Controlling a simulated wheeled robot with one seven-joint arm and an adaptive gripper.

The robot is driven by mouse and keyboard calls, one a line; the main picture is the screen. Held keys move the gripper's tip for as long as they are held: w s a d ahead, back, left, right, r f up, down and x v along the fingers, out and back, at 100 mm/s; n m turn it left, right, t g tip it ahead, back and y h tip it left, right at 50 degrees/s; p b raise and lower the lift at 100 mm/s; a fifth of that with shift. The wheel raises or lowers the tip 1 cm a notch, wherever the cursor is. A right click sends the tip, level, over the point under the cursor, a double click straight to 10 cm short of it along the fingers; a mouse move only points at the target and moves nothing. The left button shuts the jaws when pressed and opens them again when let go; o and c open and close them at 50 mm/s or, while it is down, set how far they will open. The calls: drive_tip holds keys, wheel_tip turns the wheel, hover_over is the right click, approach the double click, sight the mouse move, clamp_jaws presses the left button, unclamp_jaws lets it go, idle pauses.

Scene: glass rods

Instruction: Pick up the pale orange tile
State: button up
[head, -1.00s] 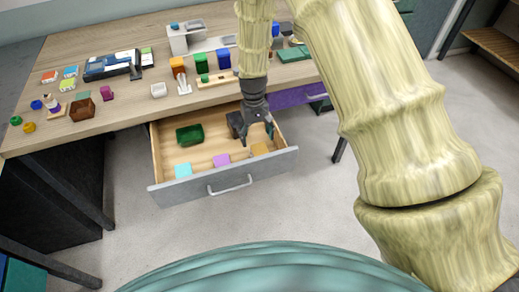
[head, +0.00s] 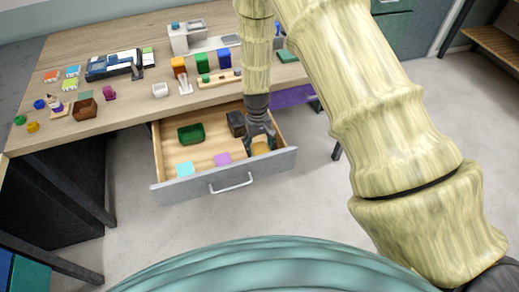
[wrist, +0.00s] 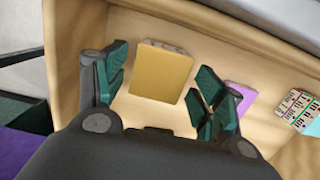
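The pale orange tile (wrist: 161,72) lies flat in the open drawer, near its front wall. In the wrist view it sits between the two green-padded fingers of my gripper (wrist: 159,88), a little ahead of them, with gaps on both sides. In the head view the tile (head: 260,148) shows partly below my gripper (head: 260,138), which is down inside the drawer. My gripper is open and holds nothing. Whether the fingertips are level with the tile I cannot tell.
The drawer (head: 200,187) also holds a purple tile (head: 222,159), a cyan tile (head: 185,169), a green tray (head: 191,133) and a dark box (head: 236,123). The drawer's walls stand close around my gripper. The desk top (head: 130,110) above carries several small objects.

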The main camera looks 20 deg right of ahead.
drive_tip(key=c, duration=0.8)
drive_tip(key=shift+r, duration=0.1)
